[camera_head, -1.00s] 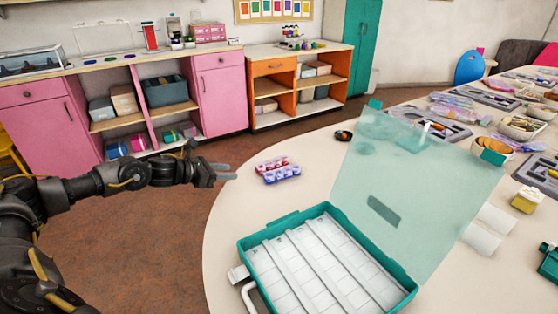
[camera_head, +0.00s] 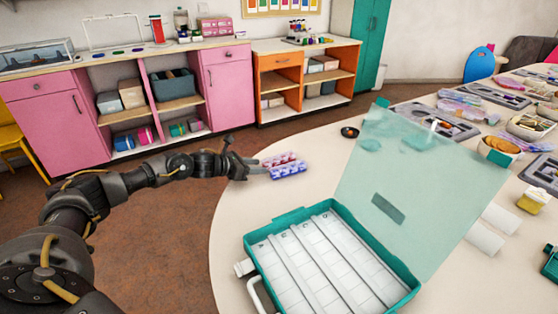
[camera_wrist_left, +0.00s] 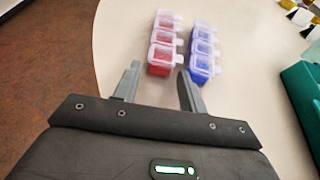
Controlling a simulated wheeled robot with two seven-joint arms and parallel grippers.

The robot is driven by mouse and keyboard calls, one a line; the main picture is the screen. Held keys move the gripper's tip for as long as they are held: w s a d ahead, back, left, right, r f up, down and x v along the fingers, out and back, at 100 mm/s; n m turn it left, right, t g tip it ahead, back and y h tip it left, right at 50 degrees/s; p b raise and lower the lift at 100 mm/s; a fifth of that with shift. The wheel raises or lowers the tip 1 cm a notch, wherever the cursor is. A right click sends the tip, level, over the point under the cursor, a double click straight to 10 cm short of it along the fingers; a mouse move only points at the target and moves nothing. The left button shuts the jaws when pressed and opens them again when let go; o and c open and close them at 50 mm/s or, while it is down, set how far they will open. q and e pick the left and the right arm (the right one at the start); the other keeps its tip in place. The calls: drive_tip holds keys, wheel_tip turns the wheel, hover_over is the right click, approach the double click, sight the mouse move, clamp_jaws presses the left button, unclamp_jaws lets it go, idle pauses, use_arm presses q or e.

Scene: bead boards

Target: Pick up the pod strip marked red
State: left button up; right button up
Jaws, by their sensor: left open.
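The red pod strip (camera_head: 277,160) lies on the table near its left edge, beside the blue pod strip (camera_head: 288,170). In the left wrist view the red strip (camera_wrist_left: 163,46) is left of the blue strip (camera_wrist_left: 203,54), both with clear lids. My left gripper (camera_head: 259,167) is at the near end of the strips. In the wrist view its fingers (camera_wrist_left: 158,84) are open, with the red strip's near end just ahead of and partly between the tips. The right finger's tip is close to the gap between the strips. My right gripper is not in view.
The open teal case (camera_head: 330,209) with white compartment rows stands in front right of the strips, its clear lid (camera_head: 420,180) raised. Trays and bowls crowd the table's right side. Table around the strips is clear.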

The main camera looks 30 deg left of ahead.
use_arm(q)
drive_tip(key=shift+w+d+f, duration=0.25)
drive_tip(key=shift+w+f, duration=0.05)
drive_tip(key=shift+w, duration=0.15)
drive_tip(key=shift+w+d+f, duration=0.1)
drive_tip(key=shift+w, duration=0.1)
drive_tip(key=shift+c, duration=0.3)
drive_tip(key=c, duration=0.7)
